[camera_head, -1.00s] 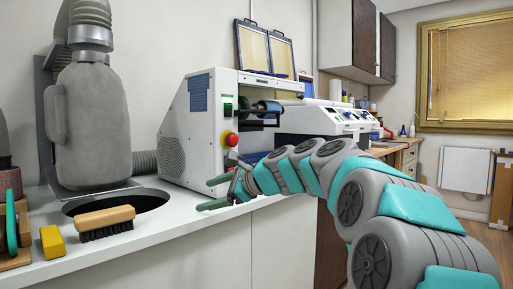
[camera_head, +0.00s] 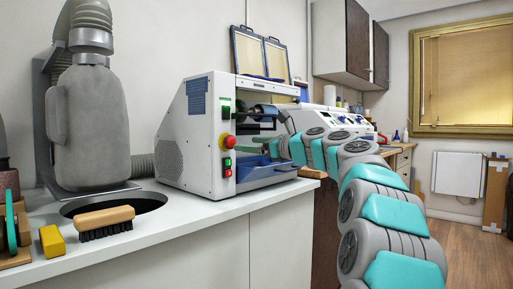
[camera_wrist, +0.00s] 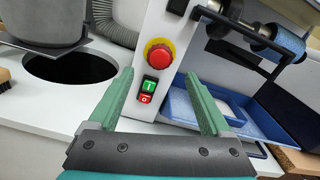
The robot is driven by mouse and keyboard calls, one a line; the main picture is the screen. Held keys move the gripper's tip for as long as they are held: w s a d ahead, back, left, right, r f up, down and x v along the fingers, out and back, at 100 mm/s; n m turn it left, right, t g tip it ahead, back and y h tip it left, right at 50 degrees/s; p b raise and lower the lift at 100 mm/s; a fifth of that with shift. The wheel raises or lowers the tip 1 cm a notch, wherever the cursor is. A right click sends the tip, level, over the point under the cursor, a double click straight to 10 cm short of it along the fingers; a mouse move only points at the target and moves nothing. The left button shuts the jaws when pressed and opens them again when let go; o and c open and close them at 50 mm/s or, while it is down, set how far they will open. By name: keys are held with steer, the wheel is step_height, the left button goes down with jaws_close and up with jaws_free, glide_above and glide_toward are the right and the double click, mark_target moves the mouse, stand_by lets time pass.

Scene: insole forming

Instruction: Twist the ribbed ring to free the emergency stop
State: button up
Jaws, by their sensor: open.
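The emergency stop (camera_wrist: 158,55) is a red mushroom button on a yellow base, on the front panel of a white machine (camera_head: 190,135). It also shows in the head view (camera_head: 229,142). A ribbed ring cannot be made out clearly around it. My gripper (camera_wrist: 158,92) is open and empty, its two green fingers spread apart in the wrist view. The button appears between and beyond the fingertips, apart from them. In the head view my arm reaches in from the right, and the gripper is hard to make out beside the machine's front.
Green and red switches (camera_wrist: 147,90) sit below the stop. A blue tray (camera_wrist: 180,108) and a roller (camera_wrist: 289,45) are to its right.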

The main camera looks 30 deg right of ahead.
mark_target(233, 142)
steer(key=shift+x, duration=0.9)
steer(key=p+x, duration=0.1)
steer(key=x, duration=0.1)
steer(key=p+x, duration=0.1)
steer(key=shift+w+a+r, duration=0.25)
steer(key=shift+w+a, duration=0.05)
steer(key=shift+w, duration=0.05)
steer(key=shift+w+a+f+p, duration=0.15)
steer(key=shift+w+p, duration=0.25)
steer(key=shift+w, duration=0.3)
steer(key=c, duration=1.1)
